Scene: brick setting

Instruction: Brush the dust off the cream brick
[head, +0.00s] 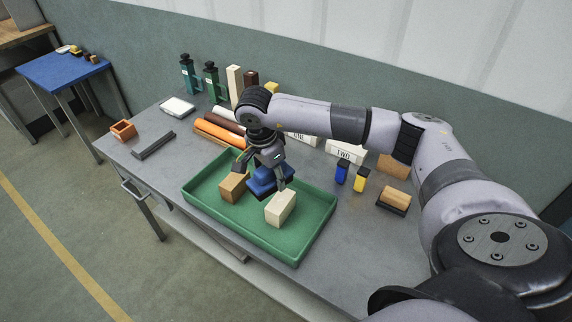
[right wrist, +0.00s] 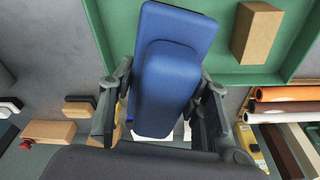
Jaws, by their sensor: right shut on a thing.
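The cream brick (head: 280,208) stands in the green tray (head: 252,233), near its right side. My right gripper (head: 263,170) is in the tray area, just behind and left of the cream brick. It is shut on a blue brush (head: 262,184) with a flat body and a raised grip. The right wrist view shows the blue brush (right wrist: 168,75) between the two fingers. No bristles can be made out. The brush is close to the cream brick; I cannot tell whether they touch. Dust on the brick is too small to tell. My left gripper is not in view.
A tan brick (head: 233,187) sits in the tray, left of the brush. A blue and a yellow container (head: 361,179) stand at right. The tray's front area is clear.

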